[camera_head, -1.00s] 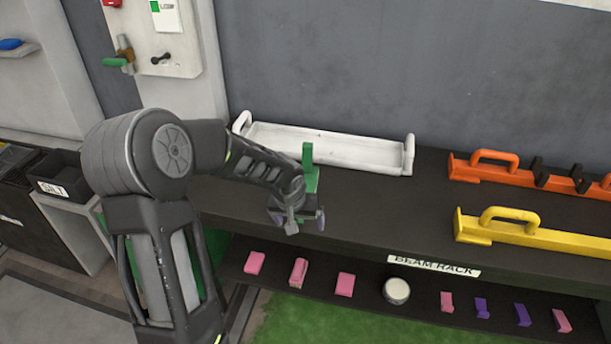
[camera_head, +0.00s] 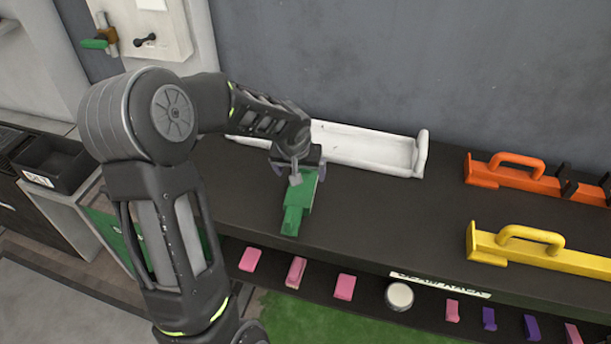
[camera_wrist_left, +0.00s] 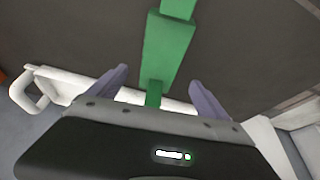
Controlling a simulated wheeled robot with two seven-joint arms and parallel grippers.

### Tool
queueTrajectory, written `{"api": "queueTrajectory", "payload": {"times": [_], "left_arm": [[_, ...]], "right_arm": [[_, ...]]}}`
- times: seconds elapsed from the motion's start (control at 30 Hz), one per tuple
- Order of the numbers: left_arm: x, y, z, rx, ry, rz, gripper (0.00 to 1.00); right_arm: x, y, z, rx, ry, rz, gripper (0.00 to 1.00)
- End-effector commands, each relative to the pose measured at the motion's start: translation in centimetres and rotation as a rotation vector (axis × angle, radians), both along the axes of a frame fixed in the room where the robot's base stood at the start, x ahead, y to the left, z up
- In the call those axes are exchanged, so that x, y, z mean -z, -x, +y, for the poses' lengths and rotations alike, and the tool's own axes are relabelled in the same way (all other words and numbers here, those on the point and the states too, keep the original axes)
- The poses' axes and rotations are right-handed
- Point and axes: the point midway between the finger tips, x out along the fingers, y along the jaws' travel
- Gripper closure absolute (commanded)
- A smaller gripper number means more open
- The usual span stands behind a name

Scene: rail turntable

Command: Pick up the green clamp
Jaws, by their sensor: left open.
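The green clamp (camera_head: 297,207) lies on the dark top of the rack, partly hidden by my left gripper. My left gripper (camera_head: 298,171) is open over the clamp's far part, pointing down. In the left wrist view the green clamp (camera_wrist_left: 168,50) runs down the middle, and its narrow end lies between the two purple fingers of the left gripper (camera_wrist_left: 157,92). A gap shows on each side of the clamp, and the fingers do not appear to touch it. My right gripper is not in view.
A white tray (camera_head: 365,150) stands behind the clamp, close to my left gripper. An orange beam (camera_head: 512,177) and a yellow beam (camera_head: 540,250) with handles lie to the right. Pink and purple blocks and a round white piece (camera_head: 399,296) sit on the lower shelf.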

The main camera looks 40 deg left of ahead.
Motion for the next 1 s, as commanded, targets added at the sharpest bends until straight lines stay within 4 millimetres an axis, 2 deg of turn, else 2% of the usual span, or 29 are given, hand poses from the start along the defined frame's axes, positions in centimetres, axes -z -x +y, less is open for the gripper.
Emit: {"api": "queueTrajectory", "payload": {"times": [0.17, 0.43, 0.77, 1.0], "left_arm": [[0.1, 0.0, 0.0, 0.000, 0.000, 0.000, 0.11], [2.3, -0.9, 0.3, 0.000, 0.001, 0.001, 0.11], [2.5, -1.0, 0.4, 0.000, 0.001, 0.000, 0.11], [4.9, -2.0, 0.8, 0.001, 0.002, 0.005, 0.11]], "right_arm": [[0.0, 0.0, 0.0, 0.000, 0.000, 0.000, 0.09], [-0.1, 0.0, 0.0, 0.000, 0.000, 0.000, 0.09], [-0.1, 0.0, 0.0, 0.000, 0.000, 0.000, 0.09], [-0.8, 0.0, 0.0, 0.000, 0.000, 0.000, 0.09]]}}
